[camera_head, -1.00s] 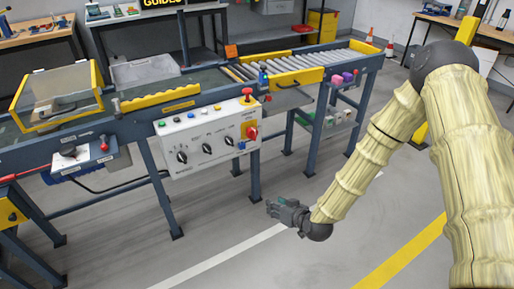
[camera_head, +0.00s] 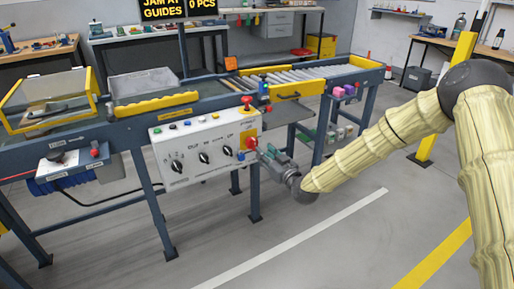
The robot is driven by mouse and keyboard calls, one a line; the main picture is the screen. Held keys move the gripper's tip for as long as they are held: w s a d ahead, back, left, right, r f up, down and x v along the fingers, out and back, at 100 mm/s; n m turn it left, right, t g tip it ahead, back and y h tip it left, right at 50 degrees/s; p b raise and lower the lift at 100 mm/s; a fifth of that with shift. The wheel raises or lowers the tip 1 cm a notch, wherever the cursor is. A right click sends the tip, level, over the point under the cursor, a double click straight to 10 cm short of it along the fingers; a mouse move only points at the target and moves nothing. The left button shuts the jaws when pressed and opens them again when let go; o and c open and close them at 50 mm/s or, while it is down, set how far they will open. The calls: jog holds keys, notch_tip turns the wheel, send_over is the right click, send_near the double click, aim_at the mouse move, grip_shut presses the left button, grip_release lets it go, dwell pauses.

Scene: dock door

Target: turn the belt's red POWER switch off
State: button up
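The white control panel (camera_head: 190,150) hangs on the front of the blue conveyor frame. It carries several black knobs and small coloured buttons. The red switch (camera_head: 252,143) sits on a yellow plate at the panel's right end, and a red mushroom button (camera_head: 247,101) stands above it on top. My gripper (camera_head: 261,153) is just right of and below the red switch, pointing at it. Its fingertips look very close to the switch; I cannot tell whether they touch it. The finger opening is too small to make out. The switch's lettering is not readable.
The conveyor's leg (camera_head: 255,195) stands below the panel, near my gripper. A yellow post (camera_head: 447,100) rises behind my arm. The floor (camera_head: 330,250) in front of the conveyor is clear. A sign (camera_head: 178,8) reads "JAM AT GUIDES".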

aim_at(255, 143)
jog(key=x, duration=0.6)
jog(key=shift+w+a+b, duration=0.15)
jog(key=shift+w+b, duration=0.15)
jog(key=shift+b, duration=0.1)
grip_shut()
